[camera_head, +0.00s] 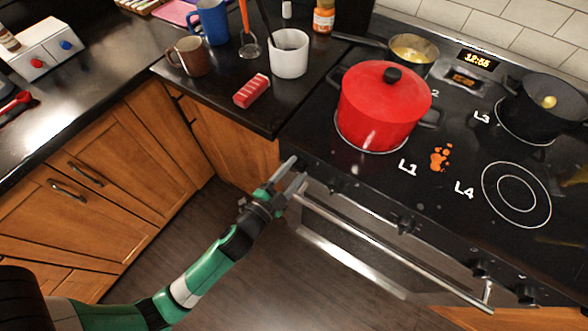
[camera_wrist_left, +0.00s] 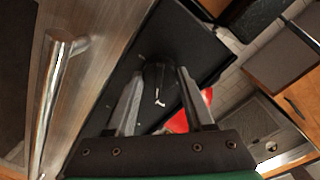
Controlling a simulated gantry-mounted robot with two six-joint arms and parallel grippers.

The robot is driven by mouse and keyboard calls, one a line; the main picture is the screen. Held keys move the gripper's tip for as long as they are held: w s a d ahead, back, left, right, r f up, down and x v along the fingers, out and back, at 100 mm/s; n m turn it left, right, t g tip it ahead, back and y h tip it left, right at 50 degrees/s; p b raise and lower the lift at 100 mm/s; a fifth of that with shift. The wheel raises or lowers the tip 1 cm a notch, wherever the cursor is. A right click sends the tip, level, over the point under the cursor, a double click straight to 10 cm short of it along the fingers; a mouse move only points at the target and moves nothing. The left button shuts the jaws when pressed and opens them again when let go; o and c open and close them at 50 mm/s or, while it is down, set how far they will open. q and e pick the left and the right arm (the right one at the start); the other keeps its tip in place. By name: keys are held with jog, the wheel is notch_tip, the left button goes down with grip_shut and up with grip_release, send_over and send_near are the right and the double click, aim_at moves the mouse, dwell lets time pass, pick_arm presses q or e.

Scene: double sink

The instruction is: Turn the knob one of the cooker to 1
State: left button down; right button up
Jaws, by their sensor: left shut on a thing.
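The black cooker (camera_head: 460,215) stands at the right in the head view, with several knobs along its front edge. My left gripper (camera_head: 297,170) is at the cooker's front left corner. In the left wrist view its two fingers (camera_wrist_left: 160,74) are on either side of a dark knob (camera_wrist_left: 157,82), and it is shut on that knob. A small white mark shows on the knob's face. The gripper mostly hides this knob in the head view. Another knob (camera_head: 405,225) farther right is untouched. My right gripper is not in view.
A red pot (camera_head: 385,105) stands on the burner marked L1, just behind the knobs. The oven handle (camera_head: 390,250) runs below the panel and also shows in the left wrist view (camera_wrist_left: 52,95). A black pan (camera_head: 545,105) is at the right. The floor in front is free.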

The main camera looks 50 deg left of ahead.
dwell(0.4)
pick_arm(q)
jog(key=shift+c, duration=1.4)
grip_release()
jog(key=b+v, duration=0.3)
jog(key=v, duration=0.8)
jog(key=shift+s, duration=0.3)
